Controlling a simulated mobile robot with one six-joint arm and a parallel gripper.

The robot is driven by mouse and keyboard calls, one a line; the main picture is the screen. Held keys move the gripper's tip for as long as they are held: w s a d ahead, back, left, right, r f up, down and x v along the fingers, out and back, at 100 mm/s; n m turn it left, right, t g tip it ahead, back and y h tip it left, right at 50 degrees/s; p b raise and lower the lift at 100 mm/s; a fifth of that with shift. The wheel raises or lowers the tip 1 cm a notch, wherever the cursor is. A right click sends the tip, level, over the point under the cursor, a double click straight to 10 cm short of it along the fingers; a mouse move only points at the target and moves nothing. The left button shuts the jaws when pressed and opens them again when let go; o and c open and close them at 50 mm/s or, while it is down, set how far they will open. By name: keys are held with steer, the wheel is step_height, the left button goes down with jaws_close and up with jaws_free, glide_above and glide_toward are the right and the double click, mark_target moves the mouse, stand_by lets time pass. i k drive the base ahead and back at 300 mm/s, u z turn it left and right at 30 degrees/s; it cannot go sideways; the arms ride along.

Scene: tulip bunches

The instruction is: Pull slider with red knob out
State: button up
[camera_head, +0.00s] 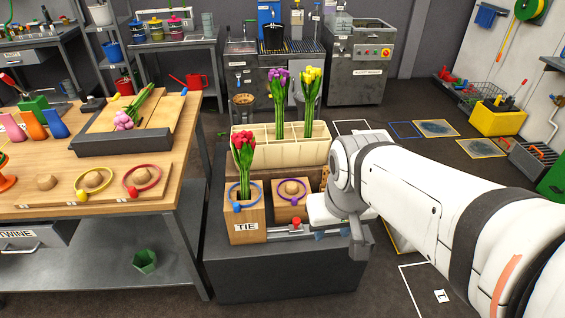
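The red knob (297,222) of the slider shows at the front of the grey stand (285,275), just right of the wooden block labelled TIE (246,226). The slider's metal part (290,231) lies low beneath the knob. My gripper (357,240) is at the stand's right end, to the right of the red knob and apart from it. My own white arm comes in from the right and hides part of the stand there. The fingers do not show clearly, so I cannot tell whether they are open.
Red tulips (243,152) stand upright in the TIE block. A purple ring (283,204) lies beside it. A cream divided bin (262,153) with purple and yellow tulips stands behind. A wooden workbench (60,205) is at left. Floor at the front right is partly clear.

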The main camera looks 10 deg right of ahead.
mark_target(295, 227)
steer(key=z, duration=0.05)
steer(key=i, duration=1)
steer(key=z, duration=0.05)
steer(key=k, duration=0.5)
steer(key=u, duration=0.7)
steer(key=i, duration=0.3)
steer(key=z, duration=0.1)
